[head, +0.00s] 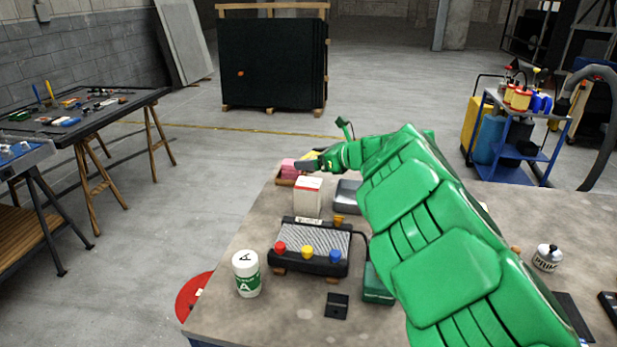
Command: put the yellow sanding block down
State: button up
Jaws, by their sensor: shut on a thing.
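My green arm reaches across the workbench (232,318) to its far left corner. My gripper (306,165) is there, small in the view, with a dark finger pointing left. A bit of yellow, the yellow sanding block (311,154), shows just behind the finger. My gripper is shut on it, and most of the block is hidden. Pink blocks (289,167) sit in a shallow brown tray (284,182) right beside and below the gripper. I cannot tell whether the yellow block touches the tray.
A white and red box (308,196) stands in front of the tray, with a grey tray (347,197) to its right. Nearer are a device with coloured knobs (309,246), a white and green can (246,274) and a green box (378,284). My arm hides part of the bench.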

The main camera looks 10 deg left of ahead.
jog(key=shift+w+a+f, duration=0.2)
jog(key=shift+w+f, duration=0.15)
jog(key=shift+w, duration=0.15)
jog(key=shift+w+a+f, duration=0.15)
jog(key=shift+w+f, duration=0.15)
jog(key=shift+w, duration=0.2)
send_over(308, 183)
jog(key=shift+s+d+f, duration=0.1)
jog(key=shift+d+f, duration=0.05)
jog(key=shift+f, duration=4.1)
jog(key=shift+f, duration=0.15)
jog(key=o, duration=1)
jog(key=shift+v, duration=6)
